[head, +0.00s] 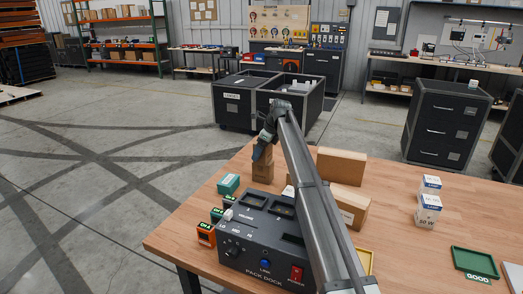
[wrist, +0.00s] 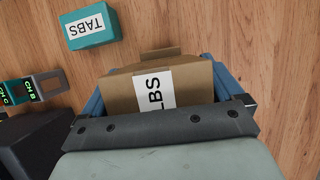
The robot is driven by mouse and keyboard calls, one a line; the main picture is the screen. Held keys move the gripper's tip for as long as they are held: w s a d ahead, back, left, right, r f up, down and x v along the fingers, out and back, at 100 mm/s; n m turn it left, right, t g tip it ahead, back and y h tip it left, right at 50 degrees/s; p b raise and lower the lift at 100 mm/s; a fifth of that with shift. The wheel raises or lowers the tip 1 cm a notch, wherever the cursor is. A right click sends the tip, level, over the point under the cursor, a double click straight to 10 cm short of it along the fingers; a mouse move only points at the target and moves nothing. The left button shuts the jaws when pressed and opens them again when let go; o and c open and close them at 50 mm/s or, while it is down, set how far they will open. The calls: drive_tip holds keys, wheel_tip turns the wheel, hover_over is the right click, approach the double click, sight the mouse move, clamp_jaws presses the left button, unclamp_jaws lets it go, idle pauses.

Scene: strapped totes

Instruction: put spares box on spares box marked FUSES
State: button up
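My gripper (head: 262,151) points down over the near left part of the wooden table. In the wrist view its blue fingers (wrist: 168,88) lie along both sides of a brown spares box (wrist: 118,90), apparently closed on it. Its white label is partly covered and reads "...LBS". Another brown box (wrist: 161,51) shows just beyond it. In the head view the held box (head: 263,157) is upright, directly above a second brown box (head: 262,174). I cannot tell whether they touch. No FUSES label is readable in either view.
A teal TABS box (head: 228,184) and the dark Pack Dock unit (head: 262,236) stand close by. Larger cardboard boxes (head: 341,165) stand to the right. Stacked white-blue cartons (head: 428,209) and a green GOOD tray (head: 474,262) are farther right, with bare tabletop between.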

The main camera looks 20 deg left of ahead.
drive_tip(key=shift+o, duration=0.4)
drive_tip(key=shift+r, duration=0.15)
drive_tip(key=shift+r, duration=0.2)
drive_tip(key=v, duration=1.1)
drive_tip(key=shift+d+r, duration=0.25)
drive_tip(key=shift+r, duration=0.05)
idle(2.6)
